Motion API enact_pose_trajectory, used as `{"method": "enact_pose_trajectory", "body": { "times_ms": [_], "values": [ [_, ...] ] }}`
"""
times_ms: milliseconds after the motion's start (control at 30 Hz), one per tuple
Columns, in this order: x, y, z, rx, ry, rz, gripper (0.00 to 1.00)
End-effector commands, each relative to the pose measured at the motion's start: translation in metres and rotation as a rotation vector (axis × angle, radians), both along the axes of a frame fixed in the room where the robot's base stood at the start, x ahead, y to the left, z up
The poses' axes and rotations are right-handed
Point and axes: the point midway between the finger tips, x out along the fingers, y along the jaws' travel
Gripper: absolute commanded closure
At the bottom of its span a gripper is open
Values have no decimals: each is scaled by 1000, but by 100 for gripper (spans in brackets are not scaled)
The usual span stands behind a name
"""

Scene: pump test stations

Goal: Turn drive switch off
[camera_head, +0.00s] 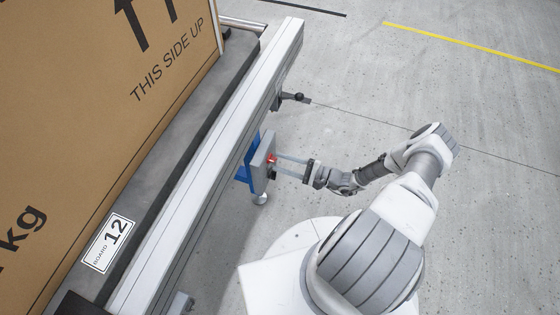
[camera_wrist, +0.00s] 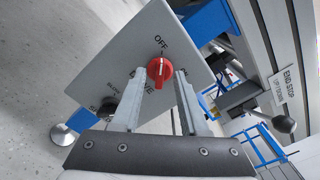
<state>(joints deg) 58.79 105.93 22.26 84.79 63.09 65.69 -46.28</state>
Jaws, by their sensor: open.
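The drive switch is a red rotary knob (camera_wrist: 160,70) on a grey control box (camera_wrist: 190,45), with OFF printed above it and a partly hidden label ending in "VE" below. The direction of its pointer is too small to tell surely. The knob also shows in the head view (camera_head: 271,158) on the box at the conveyor's side. My gripper (camera_wrist: 161,73) is open, with one fingertip on each side of the red knob. In the head view my gripper (camera_head: 277,166) reaches the box from the right. Whether the fingers touch the knob cannot be told.
A black knob (camera_wrist: 107,106) sits on the same box, left of my fingers. A black ball-ended lever (camera_wrist: 284,123) is near the END STOP label (camera_wrist: 290,88). A large carton (camera_head: 90,120) rests on the conveyor (camera_head: 215,150). The floor at right is clear.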

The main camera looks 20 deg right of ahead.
Motion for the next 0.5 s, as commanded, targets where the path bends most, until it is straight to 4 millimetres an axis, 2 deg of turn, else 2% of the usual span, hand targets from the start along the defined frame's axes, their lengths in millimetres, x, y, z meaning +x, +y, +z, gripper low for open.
{"method": "enact_pose_trajectory", "body": {
  "times_ms": [500],
  "values": [
    [-70, -98, 1, -3, 0, -4, 56]
  ]
}}
